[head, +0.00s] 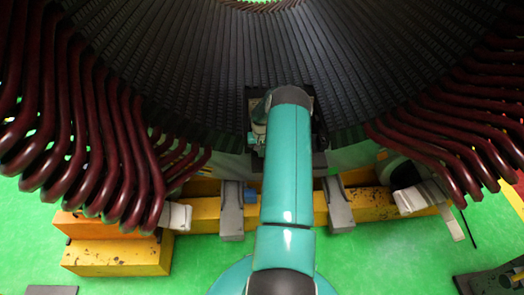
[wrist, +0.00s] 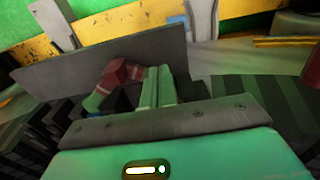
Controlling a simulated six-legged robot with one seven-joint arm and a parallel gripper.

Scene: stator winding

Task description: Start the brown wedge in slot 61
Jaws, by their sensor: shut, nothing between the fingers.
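In the wrist view my gripper (wrist: 159,86) shows as two pale green fingers side by side, shut and empty. They point at a grey plate (wrist: 60,77) that stands behind them. Yellow-brown strips (wrist: 285,41) lie on a grey surface at the upper right, apart from my fingers; I cannot tell whether one is the brown wedge. The dark slotted stator core (head: 200,60) fills the top of the head view. I cannot make out which slot is slot 61. In the head view my teal arm reaches up to the core and hides my fingers.
Dark red coil ends (head: 85,150) jut out at the left, and more (head: 440,130) at the right. A yellow beam (head: 345,205) with grey blocks (head: 231,212) runs below the core. A dark red piece (wrist: 118,73) sits close left of my fingers.

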